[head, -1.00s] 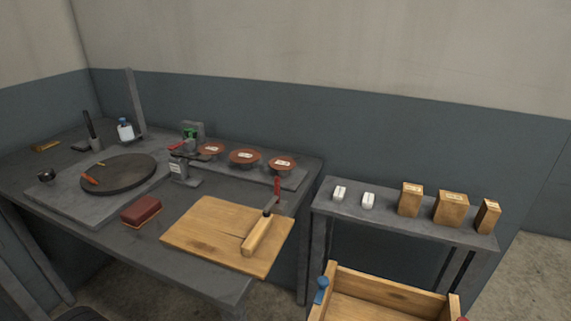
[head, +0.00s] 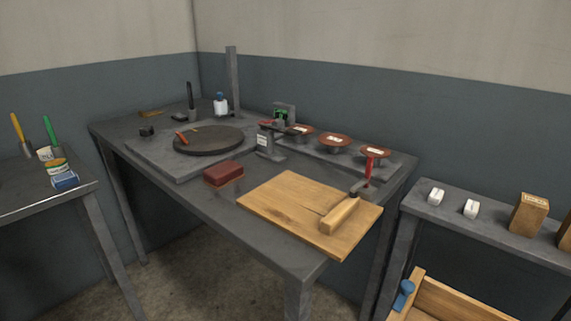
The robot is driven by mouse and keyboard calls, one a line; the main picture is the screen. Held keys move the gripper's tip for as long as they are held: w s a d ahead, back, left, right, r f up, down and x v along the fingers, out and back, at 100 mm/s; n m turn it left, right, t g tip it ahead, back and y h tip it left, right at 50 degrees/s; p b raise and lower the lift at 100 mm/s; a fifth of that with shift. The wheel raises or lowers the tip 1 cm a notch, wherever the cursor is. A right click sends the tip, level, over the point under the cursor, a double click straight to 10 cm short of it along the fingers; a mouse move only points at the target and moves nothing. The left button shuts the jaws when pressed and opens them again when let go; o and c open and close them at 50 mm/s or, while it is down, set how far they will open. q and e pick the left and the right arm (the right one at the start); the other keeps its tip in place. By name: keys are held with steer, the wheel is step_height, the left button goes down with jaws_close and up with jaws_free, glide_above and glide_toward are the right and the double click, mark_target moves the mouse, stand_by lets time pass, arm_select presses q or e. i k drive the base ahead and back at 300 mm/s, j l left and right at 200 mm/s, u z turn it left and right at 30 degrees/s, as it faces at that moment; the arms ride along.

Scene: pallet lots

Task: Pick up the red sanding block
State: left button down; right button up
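The red sanding block (head: 223,174) lies flat on the dark grey workbench (head: 205,201), near its front edge. It sits between the round dark turntable plate (head: 208,140) and the wooden board (head: 290,216), apart from both. Its top is dark red, with a thin tan layer along the bottom edge. Neither of my grippers shows in the head view.
Red-brown discs (head: 335,140) stand in a row at the back. A wooden crate (head: 450,301) stands lower right. Open floor shows between the tables.

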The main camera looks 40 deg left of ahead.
mark_target(220, 176)
steer(key=u, duration=1.6)
steer(key=j+u, duration=0.25)
steer(key=j, duration=0.2)
